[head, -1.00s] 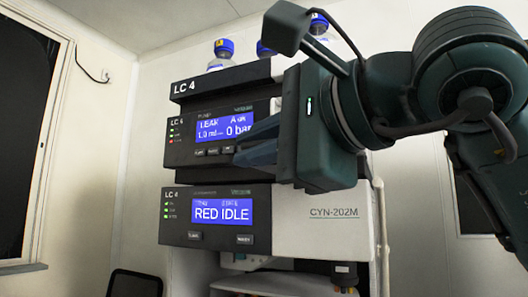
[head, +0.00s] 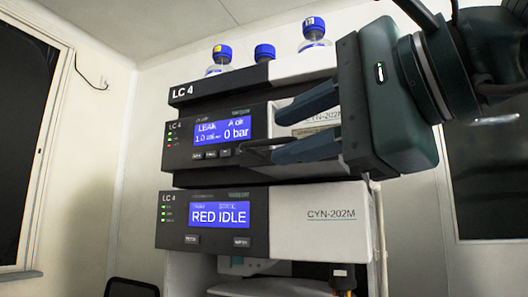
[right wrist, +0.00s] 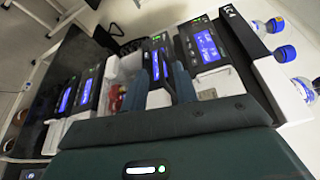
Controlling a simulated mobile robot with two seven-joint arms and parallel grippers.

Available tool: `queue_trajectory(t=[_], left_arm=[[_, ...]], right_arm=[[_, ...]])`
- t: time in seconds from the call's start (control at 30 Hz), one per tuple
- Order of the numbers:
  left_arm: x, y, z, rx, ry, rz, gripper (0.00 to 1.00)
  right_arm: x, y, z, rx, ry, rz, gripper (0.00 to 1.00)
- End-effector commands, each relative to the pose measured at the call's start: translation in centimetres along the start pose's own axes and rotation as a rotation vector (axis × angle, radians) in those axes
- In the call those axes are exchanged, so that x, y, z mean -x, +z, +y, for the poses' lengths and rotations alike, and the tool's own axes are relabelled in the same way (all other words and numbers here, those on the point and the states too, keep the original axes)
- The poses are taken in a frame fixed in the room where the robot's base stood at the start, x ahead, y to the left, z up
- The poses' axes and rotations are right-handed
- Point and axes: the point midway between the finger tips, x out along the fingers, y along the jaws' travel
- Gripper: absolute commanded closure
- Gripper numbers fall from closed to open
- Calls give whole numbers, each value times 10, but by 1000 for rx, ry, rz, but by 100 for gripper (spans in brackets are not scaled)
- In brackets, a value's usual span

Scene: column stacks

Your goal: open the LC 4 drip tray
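The LC 4 stack stands in the middle of the head view, with a dark top strip (head: 222,91) labelled LC 4. Its upper module (head: 190,152) shows LEAK and 0 bar on a blue screen; its lower module (head: 175,222) shows RED IDLE. My right gripper (head: 277,136) is open, its two blue-grey fingers apart at the right side of the upper module. A thin dark bar (head: 262,144) shows between the fingers; I cannot tell whether it is the drip tray's handle. The fingers also show in the right wrist view (right wrist: 167,57). My left gripper is not in view.
Blue-capped bottles (head: 264,53) stand on top of the stack. Other instrument modules with blue screens (right wrist: 87,92) show at the left in the right wrist view. A dark chair back (head: 132,287) is at the lower left.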

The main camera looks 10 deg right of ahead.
Motion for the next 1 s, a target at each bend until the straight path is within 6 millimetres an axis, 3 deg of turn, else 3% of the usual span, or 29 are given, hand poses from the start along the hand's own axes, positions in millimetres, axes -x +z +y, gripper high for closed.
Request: queue_trajectory(t=[0.2, 0.4, 1.0], left_arm=[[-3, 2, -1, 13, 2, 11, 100], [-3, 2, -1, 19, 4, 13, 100], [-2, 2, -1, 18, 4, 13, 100]], right_arm=[[45, 0, 2, 1, -1, 0, 71], [65, 0, 1, 0, 3, 1, 71], [68, 0, 1, 0, 4, 1, 71]])
